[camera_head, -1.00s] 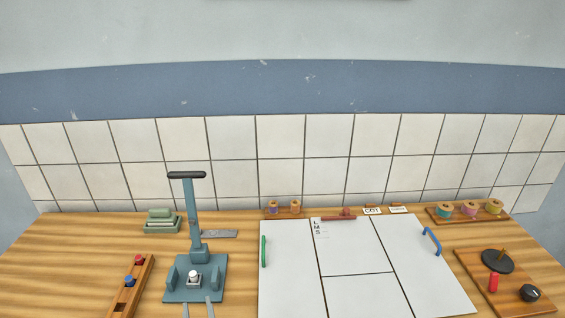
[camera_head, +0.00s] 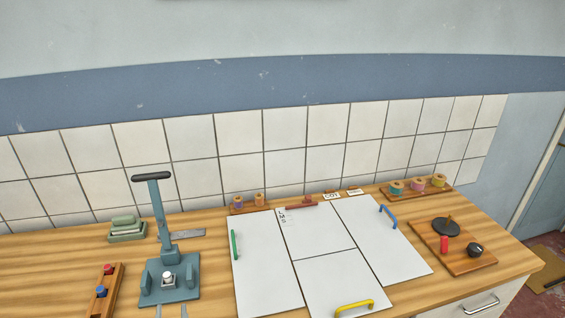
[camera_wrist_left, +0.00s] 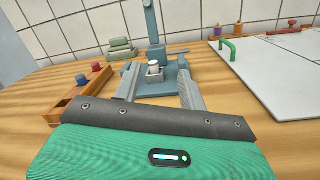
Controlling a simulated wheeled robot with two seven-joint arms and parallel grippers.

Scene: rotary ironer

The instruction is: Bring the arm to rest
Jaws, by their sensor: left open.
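My left gripper (camera_head: 171,311) shows only as two grey fingertips at the bottom edge of the head view. In the left wrist view its two fingers (camera_wrist_left: 158,76) stand wide apart with nothing between them that they hold. They point at the blue-grey lever press (camera_head: 170,277), which lies just beyond them with a small white-topped piece (camera_head: 168,277) in its base. The press also shows in the left wrist view (camera_wrist_left: 157,84). Its lever with a black handle (camera_head: 151,177) stands nearly upright. My right gripper is not in view.
A wooden rack with red and blue pieces (camera_head: 104,293) lies left of the press. A green stack (camera_head: 125,230) stands behind. White panels (camera_head: 265,270) with coloured handles cover the middle. A board with a dial (camera_head: 458,246) and spools (camera_head: 418,188) are at the right.

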